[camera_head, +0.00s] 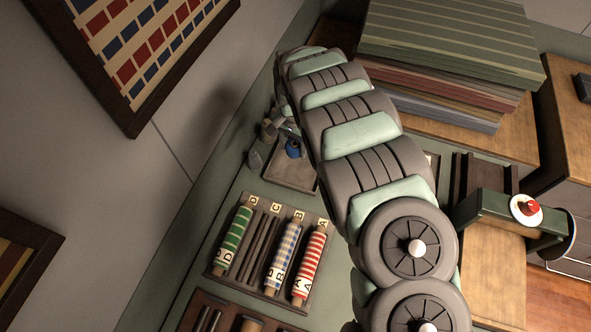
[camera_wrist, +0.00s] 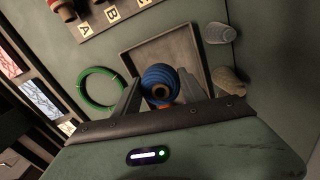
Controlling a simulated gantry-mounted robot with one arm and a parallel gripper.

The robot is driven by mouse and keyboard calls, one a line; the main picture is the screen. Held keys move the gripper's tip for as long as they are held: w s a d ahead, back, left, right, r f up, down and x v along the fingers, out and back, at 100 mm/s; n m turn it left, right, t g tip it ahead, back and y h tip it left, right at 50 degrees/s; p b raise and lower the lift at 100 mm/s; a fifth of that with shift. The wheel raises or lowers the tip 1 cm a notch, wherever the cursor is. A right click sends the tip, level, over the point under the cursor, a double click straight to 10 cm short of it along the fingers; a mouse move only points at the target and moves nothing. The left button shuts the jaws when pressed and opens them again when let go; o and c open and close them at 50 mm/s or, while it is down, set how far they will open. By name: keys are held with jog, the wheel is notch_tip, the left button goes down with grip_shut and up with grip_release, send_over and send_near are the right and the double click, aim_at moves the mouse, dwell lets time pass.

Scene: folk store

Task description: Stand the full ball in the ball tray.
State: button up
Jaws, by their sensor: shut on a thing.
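The ball tray (camera_wrist: 185,48), a dark square with a low rim, lies beyond and under the ball in the wrist view. In the head view the blue ball (camera_head: 293,148) shows against the far part of the tray (camera_head: 290,178). My gripper (camera_head: 283,131) is small there and partly hidden by my arm. I cannot tell whether the ball touches the tray floor.
A lettered rack (camera_head: 268,250) with several patterned rolls is in front in the head view. Stacked cloth (camera_head: 450,45) lies at the back right.

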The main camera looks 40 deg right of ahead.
send_over(294, 175)
notch_tip(294, 175, down, 9)
jog(key=shift+f, duration=0.15)
jog(key=shift+d+f+b, duration=0.1)
jog(key=shift+f+b, duration=0.45)
jog(key=shift+f, duration=1.6)
jog(key=shift+f, duration=0.25)
jog(key=o, duration=0.9)
jog(key=shift+r, duration=0.1)
notch_tip(294, 175, up, 12)
jog(key=p, duration=0.1)
jog(key=shift+r, duration=0.15)
